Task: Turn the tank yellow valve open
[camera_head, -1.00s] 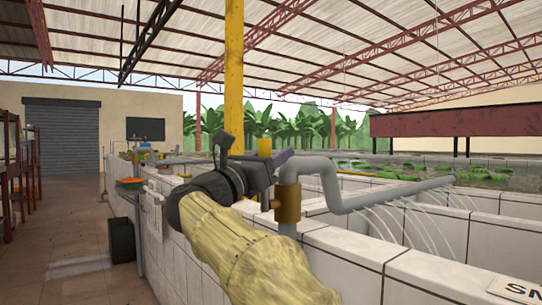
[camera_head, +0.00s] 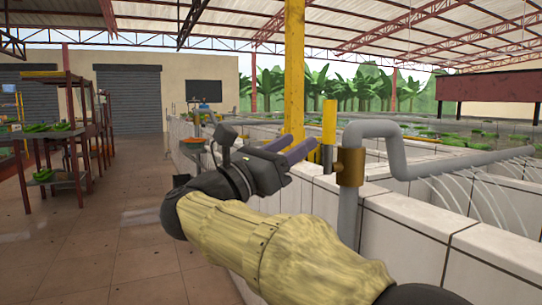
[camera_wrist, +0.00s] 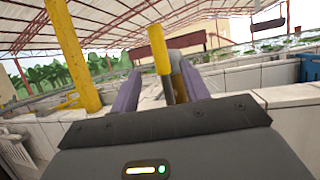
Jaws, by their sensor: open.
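The yellow valve handle (camera_head: 329,120) stands upright beside a brass-coloured valve body (camera_head: 349,167) on a grey pipe (camera_head: 384,130). My gripper (camera_head: 302,146) is just left of the handle in the head view, its purple fingers pointing towards it. In the wrist view the handle (camera_wrist: 158,48) rises between the two open fingers in the picture, and the brass body shows partly behind the right finger. I cannot tell whether the handle lies within the fingers or beyond them. No contact is clear. Thin water streams fall from the pipe's long horizontal part.
White-tiled tank walls (camera_head: 408,221) run below and beside my arm. A yellow column (camera_head: 294,70) stands behind the gripper. Shelves with green bananas (camera_head: 55,128) stand at the left. The tiled floor (camera_head: 105,240) between is mostly clear.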

